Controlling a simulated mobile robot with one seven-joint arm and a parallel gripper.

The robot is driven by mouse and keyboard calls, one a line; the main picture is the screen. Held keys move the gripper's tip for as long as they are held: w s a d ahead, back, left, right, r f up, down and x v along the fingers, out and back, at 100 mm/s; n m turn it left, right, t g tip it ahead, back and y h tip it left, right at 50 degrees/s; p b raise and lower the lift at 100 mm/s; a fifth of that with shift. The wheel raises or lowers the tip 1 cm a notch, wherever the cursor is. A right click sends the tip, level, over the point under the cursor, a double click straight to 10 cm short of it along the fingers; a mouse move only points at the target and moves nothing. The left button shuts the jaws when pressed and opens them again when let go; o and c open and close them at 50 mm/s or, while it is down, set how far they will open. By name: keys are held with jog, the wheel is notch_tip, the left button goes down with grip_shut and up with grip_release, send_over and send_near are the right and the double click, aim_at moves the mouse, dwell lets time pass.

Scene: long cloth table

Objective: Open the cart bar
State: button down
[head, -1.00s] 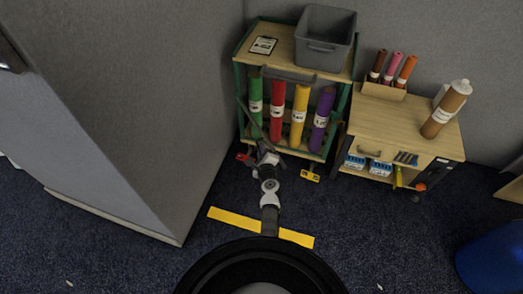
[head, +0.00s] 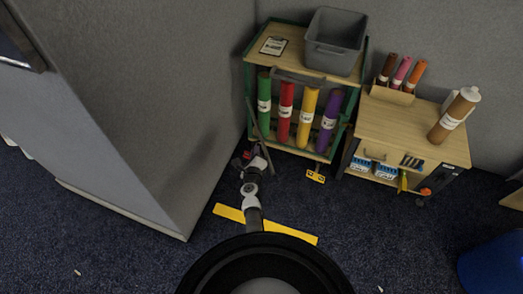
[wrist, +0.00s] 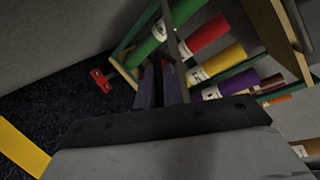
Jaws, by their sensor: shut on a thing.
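The cart (head: 283,150) has a wooden top and green frame, and holds green, red, yellow and purple rolls upright. A thin grey bar (head: 255,118) slants down the left side of its front; it also shows in the wrist view (wrist: 171,30). My gripper (head: 262,147) is low at the cart's front left corner. In the wrist view my gripper (wrist: 160,80) has its purple fingers close together around the bar's lower end. The exact contact is partly hidden by the fingers.
A grey bin (head: 334,42) and a clipboard (head: 273,46) sit on the cart. A wooden cabinet (head: 400,130) stands to its right. A grey partition (head: 150,110) is close on the left. Yellow tape (head: 290,235) marks the carpet. A blue bin (head: 490,270) stands at lower right.

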jog(key=a+m+g+h, duration=0.1)
jog(key=a+m+h, duration=0.3)
jog(key=a, duration=0.8)
jog(key=shift+h+b, duration=0.4)
jog(key=shift+h, duration=0.4)
jog(key=shift+w+a, duration=0.1)
jog(key=shift+r, duration=0.1)
jog(key=c, duration=1.6)
grip_release()
jog(key=shift+o, duration=0.4)
jog(key=v, duration=1.3)
jog(key=shift+s, duration=0.35)
jog(key=shift+a, duration=0.15)
